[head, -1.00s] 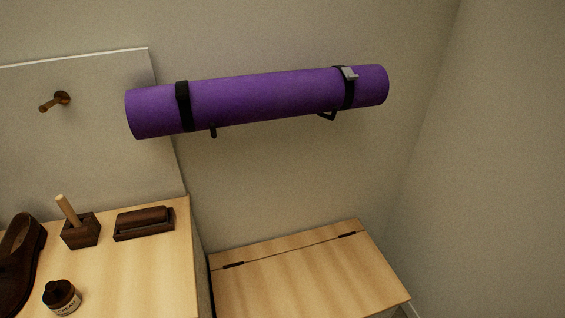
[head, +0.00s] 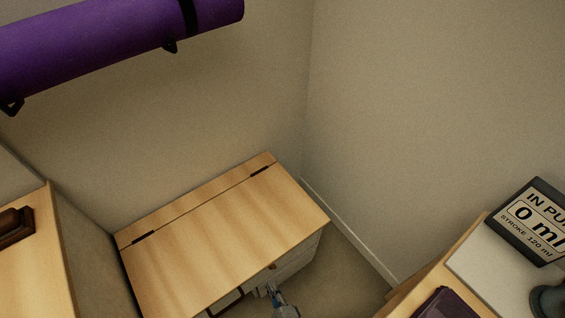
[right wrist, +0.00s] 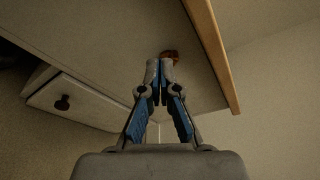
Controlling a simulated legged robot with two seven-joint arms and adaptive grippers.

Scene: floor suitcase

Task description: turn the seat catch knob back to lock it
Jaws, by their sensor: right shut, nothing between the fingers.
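The wooden seat lid (head: 220,235) is down on its box, with two dark hinges along its back. A small brown catch knob (head: 272,266) shows at the lid's front edge. It also shows in the right wrist view (right wrist: 171,56), on the pale front face near the lid edge. My right gripper (head: 271,289) is in front of the box, just below the knob. In the right wrist view its fingertips (right wrist: 160,66) are together, empty, and overlap the knob's lower left side. I cannot tell whether they touch it. The knob's turn angle is unclear. My left gripper is out of view.
A drawer with a dark knob (right wrist: 63,103) is on the same pale front. A purple rolled mat (head: 90,45) hangs on the wall. A pump sign (head: 535,220) stands on a bench at right. Floor between box and right bench is clear.

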